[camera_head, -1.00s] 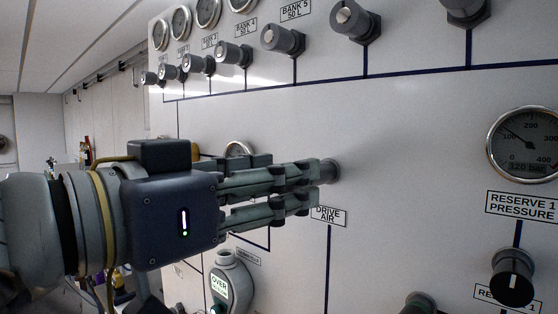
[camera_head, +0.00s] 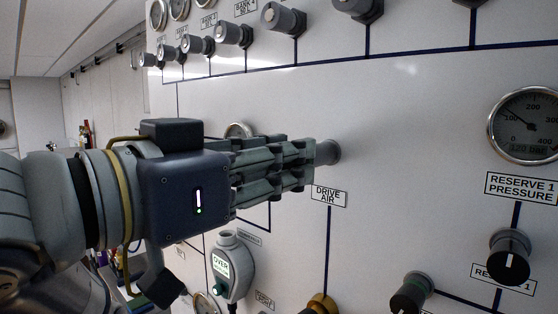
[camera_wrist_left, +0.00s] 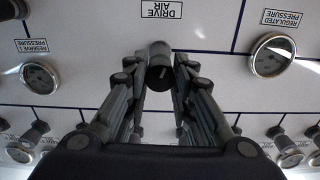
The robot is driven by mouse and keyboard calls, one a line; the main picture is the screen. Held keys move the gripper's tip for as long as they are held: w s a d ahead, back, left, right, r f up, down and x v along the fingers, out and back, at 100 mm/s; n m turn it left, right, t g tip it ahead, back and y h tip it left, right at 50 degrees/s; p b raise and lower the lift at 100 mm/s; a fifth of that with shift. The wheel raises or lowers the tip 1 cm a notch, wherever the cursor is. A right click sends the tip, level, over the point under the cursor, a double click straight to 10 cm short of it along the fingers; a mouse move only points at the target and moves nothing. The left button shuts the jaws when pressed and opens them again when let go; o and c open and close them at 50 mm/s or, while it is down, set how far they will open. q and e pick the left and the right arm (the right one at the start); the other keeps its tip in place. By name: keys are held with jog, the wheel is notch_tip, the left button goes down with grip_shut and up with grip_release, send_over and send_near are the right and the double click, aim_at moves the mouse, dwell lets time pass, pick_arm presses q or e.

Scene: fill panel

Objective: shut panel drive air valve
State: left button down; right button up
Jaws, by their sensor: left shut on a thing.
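My right gripper is not in view.
A row of bank valve knobs (camera_head: 283,19) runs along the panel top. The reserve 1 pressure gauge (camera_head: 533,124) and reserve 1 knob (camera_head: 510,257) are at the right. A grey-green device with a display (camera_head: 231,268) hangs below my gripper. The panel between is flat and clear.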

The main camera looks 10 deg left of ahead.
pick_arm(q)
jog(key=m, duration=2.2)
jog(key=shift+s+d+f+m, duration=0.1)
jog(key=shift+d+f+m, duration=0.05)
jog(key=shift+f+m, duration=0.15)
jog(key=m, duration=0.9)
jog(key=shift+f, duration=0.15)
jog(key=shift+m, duration=0.3)
jog(key=c, duration=1.3)
grip_release()
jog(key=shift+c, duration=0.2)
